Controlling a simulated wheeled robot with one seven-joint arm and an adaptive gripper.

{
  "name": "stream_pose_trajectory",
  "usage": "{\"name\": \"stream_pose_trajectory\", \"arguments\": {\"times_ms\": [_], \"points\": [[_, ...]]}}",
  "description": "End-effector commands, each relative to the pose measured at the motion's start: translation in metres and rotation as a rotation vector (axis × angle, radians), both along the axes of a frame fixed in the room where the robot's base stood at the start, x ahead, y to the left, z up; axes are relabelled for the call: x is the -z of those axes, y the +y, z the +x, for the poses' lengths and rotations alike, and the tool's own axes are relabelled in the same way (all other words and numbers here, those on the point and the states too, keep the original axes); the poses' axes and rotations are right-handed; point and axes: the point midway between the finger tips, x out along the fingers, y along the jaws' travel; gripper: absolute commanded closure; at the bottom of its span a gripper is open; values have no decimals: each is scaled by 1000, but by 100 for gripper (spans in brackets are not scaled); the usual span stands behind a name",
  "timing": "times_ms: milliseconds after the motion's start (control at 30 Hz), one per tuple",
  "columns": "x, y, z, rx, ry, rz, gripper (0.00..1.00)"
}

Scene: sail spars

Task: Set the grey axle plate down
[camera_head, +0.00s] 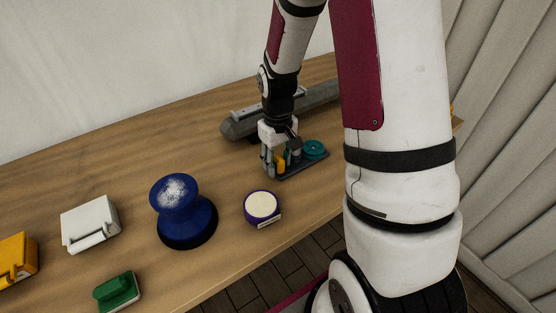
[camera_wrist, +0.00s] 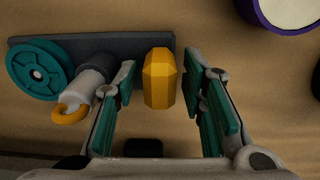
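The grey axle plate (camera_head: 306,166) lies on the wooden table under my gripper (camera_head: 272,156). It carries a teal wheel (camera_head: 314,149), a grey cylindrical part and a yellow knob. In the wrist view the plate (camera_wrist: 130,44) runs across the upper left, with the teal wheel (camera_wrist: 38,72) at its left end and the yellow knob (camera_wrist: 160,80) near its right end. My gripper (camera_wrist: 160,76) is open, its teal-padded fingers on either side of the knob with a gap on both sides. The plate looks flat on the table; its underside is hidden.
A long dark grey piece (camera_head: 315,96) lies behind. A purple round tub (camera_head: 262,207) is close in front left. Further left are a blue spool (camera_head: 186,213), a white box (camera_head: 91,224), a green block (camera_head: 117,291) and an orange box (camera_head: 15,260). The table's front edge is near.

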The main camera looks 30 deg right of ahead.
Motion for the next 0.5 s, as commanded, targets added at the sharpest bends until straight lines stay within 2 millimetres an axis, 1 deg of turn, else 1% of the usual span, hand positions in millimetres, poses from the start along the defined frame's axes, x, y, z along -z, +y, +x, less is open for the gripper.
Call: {"name": "stream_pose_trajectory", "arguments": {"times_ms": [233, 333, 433, 500], "points": [[0, 0, 0, 0, 0, 0, 59], [-4, 0, 0, 0, -1, 0, 59], [-14, 0, 1, 0, -4, -1, 59], [-25, 0, 1, 1, -5, -2, 59]]}}
